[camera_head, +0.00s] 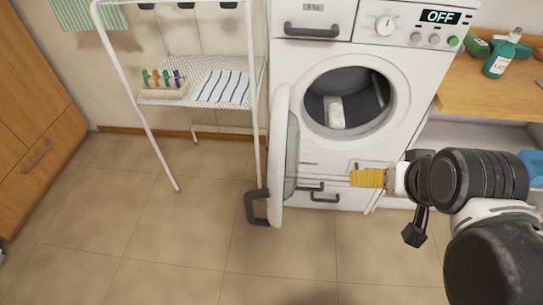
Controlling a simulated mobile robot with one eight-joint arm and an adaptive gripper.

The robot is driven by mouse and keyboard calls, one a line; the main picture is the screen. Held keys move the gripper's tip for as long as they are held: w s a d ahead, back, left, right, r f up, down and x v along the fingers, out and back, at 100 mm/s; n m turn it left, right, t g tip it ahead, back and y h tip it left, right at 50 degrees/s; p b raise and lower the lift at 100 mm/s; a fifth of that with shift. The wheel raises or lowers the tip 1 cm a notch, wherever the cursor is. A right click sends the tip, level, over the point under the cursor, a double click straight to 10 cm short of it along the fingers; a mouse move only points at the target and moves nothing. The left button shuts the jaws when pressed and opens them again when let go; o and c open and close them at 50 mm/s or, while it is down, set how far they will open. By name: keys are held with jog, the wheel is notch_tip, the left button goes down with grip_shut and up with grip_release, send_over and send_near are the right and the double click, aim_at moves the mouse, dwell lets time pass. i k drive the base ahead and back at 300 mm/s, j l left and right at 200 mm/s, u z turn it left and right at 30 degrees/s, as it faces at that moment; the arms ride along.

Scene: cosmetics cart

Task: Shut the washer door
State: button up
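The white washer (345,60) stands at the upper right with its round drum opening (362,100) uncovered. Something pale lies inside the drum. The washer door (279,160) is open, swung out to the left of the opening and seen nearly edge-on. A dark handle (257,208) sits at the door's lower left edge. My gripper (368,178), with a yellow end, reaches in from the right, below the drum opening. It appears apart from the door, to its right. I cannot make out whether its fingers are open or shut.
A white wire rack (205,98) with clothespins in a small box (163,90) and a striped cloth (222,88) stands left of the door. A wooden counter (490,90) with a green bottle (502,55) is at right. Tiled floor (180,235) in front is clear.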

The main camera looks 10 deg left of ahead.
aim_at(274, 193)
jog(key=i+j, duration=0.1)
jog(key=j, duration=0.3)
jog(key=i+j, duration=0.1)
jog(key=j, duration=0.3)
jog(key=i+j, duration=0.1)
jog(key=j, duration=0.25)
jog(key=k+j+u, duration=0.55)
jog(key=k+j, duration=0.05)
